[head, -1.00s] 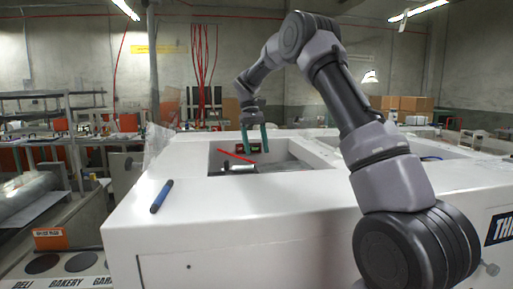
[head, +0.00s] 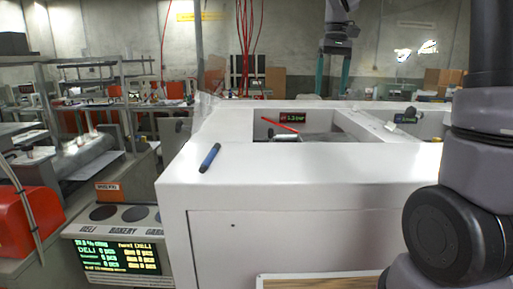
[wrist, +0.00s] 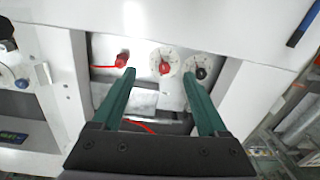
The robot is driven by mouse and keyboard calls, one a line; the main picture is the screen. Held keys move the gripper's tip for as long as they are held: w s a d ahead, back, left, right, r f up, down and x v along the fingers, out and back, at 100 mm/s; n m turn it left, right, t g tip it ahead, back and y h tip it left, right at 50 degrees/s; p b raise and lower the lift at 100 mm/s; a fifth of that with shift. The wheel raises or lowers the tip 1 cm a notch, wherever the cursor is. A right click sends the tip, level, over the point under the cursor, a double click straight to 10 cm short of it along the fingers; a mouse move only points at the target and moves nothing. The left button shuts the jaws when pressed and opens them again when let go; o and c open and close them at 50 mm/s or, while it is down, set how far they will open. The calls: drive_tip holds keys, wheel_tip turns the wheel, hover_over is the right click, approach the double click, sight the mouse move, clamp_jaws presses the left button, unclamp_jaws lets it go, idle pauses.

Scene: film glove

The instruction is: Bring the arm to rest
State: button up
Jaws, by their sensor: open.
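My gripper (head: 332,92) hangs in the upper right of the head view, fingers pointing down, above the back of the white cabinet (head: 300,165). Its two green fingers are apart with nothing between them. In the wrist view the open fingers (wrist: 159,73) point toward the cabinet's recess. My arm links fill the right side of the head view.
A blue pen-like object (head: 210,157) lies on the cabinet's left top. A counter with a green-text screen (head: 118,257) stands at left.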

drive_tip(key=s+d+m+t, duration=0.1)
drive_tip(key=s+m+t, duration=0.1)
drive_tip(key=s, duration=0.7)
drive_tip(key=s+d+m+t+y, duration=0.1)
drive_tip(key=s+t, duration=0.4)
drive_tip(key=s, duration=0.5)
drive_tip(key=shift+s+d+f+m+y, duration=0.15)
drive_tip(key=shift+s+d+m+y, duration=0.15)
drive_tip(key=shift+d+m, duration=0.65)
drive_tip(key=shift+a, duration=0.2)
idle(3.9)
